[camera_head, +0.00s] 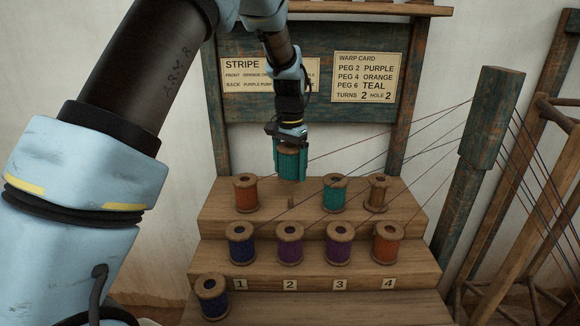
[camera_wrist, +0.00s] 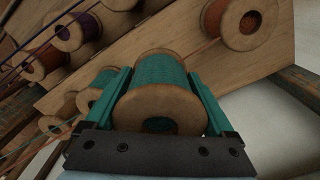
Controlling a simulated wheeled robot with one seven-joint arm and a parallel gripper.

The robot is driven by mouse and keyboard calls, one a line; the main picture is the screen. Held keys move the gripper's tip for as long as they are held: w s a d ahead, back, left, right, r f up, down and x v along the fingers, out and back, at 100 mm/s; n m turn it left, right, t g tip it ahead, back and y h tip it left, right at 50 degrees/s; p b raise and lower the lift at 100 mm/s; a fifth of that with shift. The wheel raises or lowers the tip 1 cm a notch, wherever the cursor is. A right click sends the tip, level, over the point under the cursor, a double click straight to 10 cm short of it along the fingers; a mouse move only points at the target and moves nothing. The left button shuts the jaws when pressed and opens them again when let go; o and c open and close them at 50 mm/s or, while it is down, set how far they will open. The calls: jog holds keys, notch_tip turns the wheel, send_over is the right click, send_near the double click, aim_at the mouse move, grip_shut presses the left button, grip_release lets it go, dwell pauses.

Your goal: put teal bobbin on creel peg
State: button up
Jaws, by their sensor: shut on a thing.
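My gripper (camera_head: 290,174) is shut on a teal bobbin (camera_head: 288,160), which it holds upright above the top step of the wooden creel (camera_head: 222,213). In the wrist view the bobbin (camera_wrist: 160,104) sits between the two teal fingers, its wooden flange toward the camera. Below it in the head view, a bare peg (camera_head: 290,202) stands on the top step, between an orange bobbin (camera_head: 246,195) and another teal bobbin (camera_head: 334,195). The held bobbin looks clear of this peg. Whether it is exactly over the peg, I cannot tell.
A mostly bare bobbin (camera_head: 376,194) stands top right. The middle step holds blue (camera_head: 240,245), two purple (camera_head: 290,245) and orange (camera_head: 387,244) bobbins; another blue one (camera_head: 212,298) is lower left. Threads cross rightward to a post (camera_head: 490,118). The warp card (camera_head: 366,77) lists peg 6 teal.

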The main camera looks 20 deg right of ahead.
aim_at(290, 196)
jog(key=shift+f+b, duration=2.75)
jog(key=shift+f, duration=1.9)
jog(key=o, duration=1.2)
jog(key=shift+c, duration=0.2)
jog(key=shift+r+p, duration=2.5)
jog(key=shift+r, duration=1.05)
